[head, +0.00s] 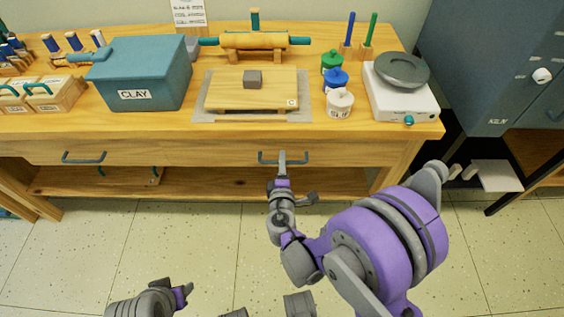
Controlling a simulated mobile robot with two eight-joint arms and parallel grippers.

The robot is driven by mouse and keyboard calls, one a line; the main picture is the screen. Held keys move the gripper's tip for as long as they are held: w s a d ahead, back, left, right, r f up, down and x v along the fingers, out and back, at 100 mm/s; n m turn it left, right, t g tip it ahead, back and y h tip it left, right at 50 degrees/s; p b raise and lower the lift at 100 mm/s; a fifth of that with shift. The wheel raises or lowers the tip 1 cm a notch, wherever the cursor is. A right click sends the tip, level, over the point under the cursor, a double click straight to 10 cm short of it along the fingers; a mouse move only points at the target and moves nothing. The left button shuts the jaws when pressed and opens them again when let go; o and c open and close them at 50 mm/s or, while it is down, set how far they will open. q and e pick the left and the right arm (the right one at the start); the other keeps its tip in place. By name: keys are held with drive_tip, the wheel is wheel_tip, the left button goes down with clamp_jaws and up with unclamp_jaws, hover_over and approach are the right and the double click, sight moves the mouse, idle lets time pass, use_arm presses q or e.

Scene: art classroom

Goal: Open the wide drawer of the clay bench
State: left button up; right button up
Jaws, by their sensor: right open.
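The clay bench (225,147) is a wooden table across the view. Its wide drawer (182,153) appears closed, its pale front flush under the tabletop. The front bears two dark blue-grey bar handles, a left handle (83,159) and a right handle (265,160). My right gripper (282,162) is open, its fingertips at the middle of the right handle and hiding part of it. I cannot tell whether it touches the bar or has it between the fingers. My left gripper (182,292) is low at the bottom left, away from the bench; its jaws are unclear.
On the bench stand a teal CLAY box (140,75), a board (230,95) with a grey block, a rolling pin (255,41), several small jars and a scale (402,98). A lower shelf (210,184) lies beneath. A kiln (490,70) stands right. The floor in front is open.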

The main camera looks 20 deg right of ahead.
drive_tip(key=shift+w+d+f, duration=0.1)
drive_tip(key=shift+w, duration=0.3)
clamp_jaws()
idle(1.2)
